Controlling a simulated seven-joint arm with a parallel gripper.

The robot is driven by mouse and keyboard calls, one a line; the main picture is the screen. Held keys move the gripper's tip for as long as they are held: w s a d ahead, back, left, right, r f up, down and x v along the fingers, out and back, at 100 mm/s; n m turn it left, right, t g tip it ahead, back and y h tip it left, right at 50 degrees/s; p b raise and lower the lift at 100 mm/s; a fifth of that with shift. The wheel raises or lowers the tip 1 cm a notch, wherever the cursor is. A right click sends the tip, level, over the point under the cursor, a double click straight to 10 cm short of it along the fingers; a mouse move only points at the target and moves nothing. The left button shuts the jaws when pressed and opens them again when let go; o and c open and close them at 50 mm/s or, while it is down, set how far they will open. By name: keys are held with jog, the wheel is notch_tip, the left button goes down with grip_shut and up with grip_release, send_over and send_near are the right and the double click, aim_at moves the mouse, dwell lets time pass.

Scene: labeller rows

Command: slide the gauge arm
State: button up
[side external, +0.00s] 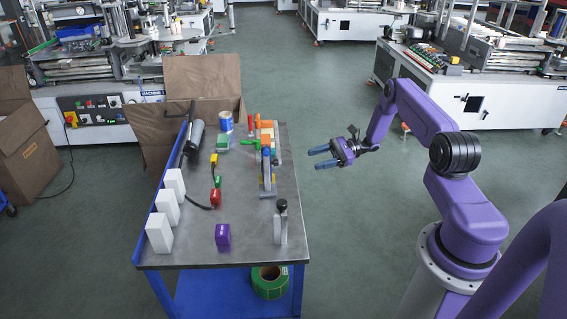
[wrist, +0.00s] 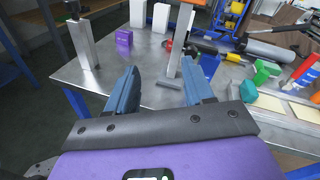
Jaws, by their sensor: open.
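My gripper (side external: 320,157) is open and empty, just beyond the table's right edge, with its fingers toward the table. Its two blue fingers (wrist: 160,70) show apart in the wrist view. A slim metal upright on a flat grey foot (side external: 267,195) stands near that edge; its post (wrist: 180,42) rises beyond the fingertips in the wrist view, not touching them. A second metal post with a black knob (side external: 282,204) stands nearer the front; it shows at left in the wrist view (wrist: 82,42). I cannot tell which one carries the gauge arm.
The grey table (side external: 190,248) has a blue rail on its left. A label roll (side external: 270,283) sits below.

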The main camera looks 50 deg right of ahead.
jog(key=s+d+f+m+t+h, duration=0.2)
jog(key=d+f+m+t, duration=0.15)
jog(key=d, duration=0.25)
send_near(267, 167)
jog(key=w+f, duration=0.2)
jog(key=w, duration=0.3)
jog(key=shift+w+t, duration=0.35)
jog(key=shift+w, duration=0.05)
jog(key=shift+a, duration=0.1)
